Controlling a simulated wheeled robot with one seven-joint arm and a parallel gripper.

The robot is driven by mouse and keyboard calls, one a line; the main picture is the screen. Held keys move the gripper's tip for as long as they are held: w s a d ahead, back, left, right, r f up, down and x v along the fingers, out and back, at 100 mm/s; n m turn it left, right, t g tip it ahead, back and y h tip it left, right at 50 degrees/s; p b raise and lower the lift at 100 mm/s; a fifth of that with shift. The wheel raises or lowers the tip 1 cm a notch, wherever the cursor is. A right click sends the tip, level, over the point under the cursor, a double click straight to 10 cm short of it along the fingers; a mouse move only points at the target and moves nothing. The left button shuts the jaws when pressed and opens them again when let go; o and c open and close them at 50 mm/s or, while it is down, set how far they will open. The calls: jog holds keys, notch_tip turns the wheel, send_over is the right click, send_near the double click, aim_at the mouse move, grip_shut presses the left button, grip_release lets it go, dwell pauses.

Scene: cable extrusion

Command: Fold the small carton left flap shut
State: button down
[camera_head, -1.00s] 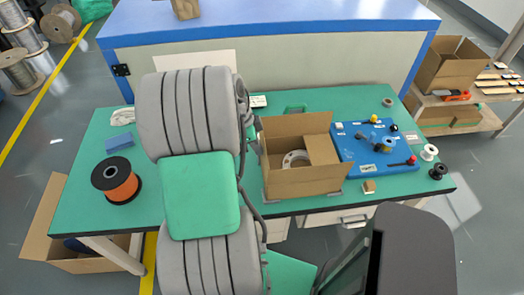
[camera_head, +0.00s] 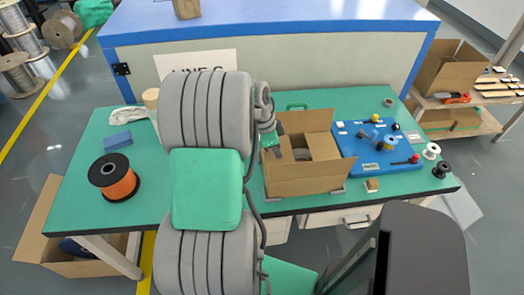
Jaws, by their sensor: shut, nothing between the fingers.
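The small brown carton (camera_head: 305,180) stands on the green bench at centre right. Its back flap (camera_head: 305,122) stands up. Its right flap (camera_head: 326,147) lies folded inward over the right side. Its left flap (camera_head: 284,153) appears folded inward over the left side, partly behind my gripper; whether it lies fully flat I cannot tell. A pale ring shows in the narrow gap between the two flaps. My gripper (camera_head: 275,144) is shut and empty at the carton's upper left edge, close to the left flap. Contact is unclear, and my arm hides the area to the left.
A blue board (camera_head: 376,158) with knobs stands right of the carton. An orange spool (camera_head: 114,177) and a blue block (camera_head: 117,141) are at the bench's left. A small brown block (camera_head: 372,185) lies near the front edge. The bench between spool and arm is clear.

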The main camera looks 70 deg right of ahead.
jog(key=shift+d+r+y+p, duration=0.25)
jog(key=shift+r+p, duration=0.3)
jog(key=shift+p, duration=0.75)
notch_tip(320, 180, up, 7)
jog(key=p, duration=0.3)
jog(key=shift+a, duration=0.25)
